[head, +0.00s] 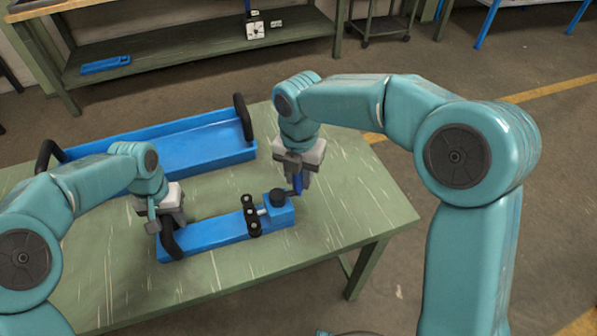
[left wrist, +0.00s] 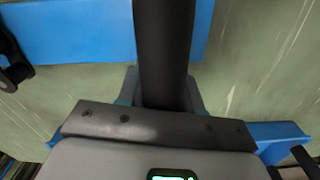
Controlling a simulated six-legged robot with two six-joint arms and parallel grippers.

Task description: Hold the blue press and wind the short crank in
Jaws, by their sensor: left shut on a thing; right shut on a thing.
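The blue press (head: 215,238) lies on the green table, with a black loop handle (head: 171,243) at its left end and a blue block with a black knob (head: 277,197) at its right end. My left gripper (head: 167,226) is shut on the black handle. In the left wrist view the dark bar of the handle (left wrist: 165,45) runs between the fingers. My right gripper (head: 298,183) is shut on the blue grip of the short crank (head: 298,188), at the right end of the press. The fingers partly hide the crank, so its exact angle cannot be told.
A large blue tray (head: 205,150) with black end handles stands behind the press on the table (head: 355,215). The table is clear to the right and in front of the press. A shelf bench (head: 190,50) stands behind, across the floor.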

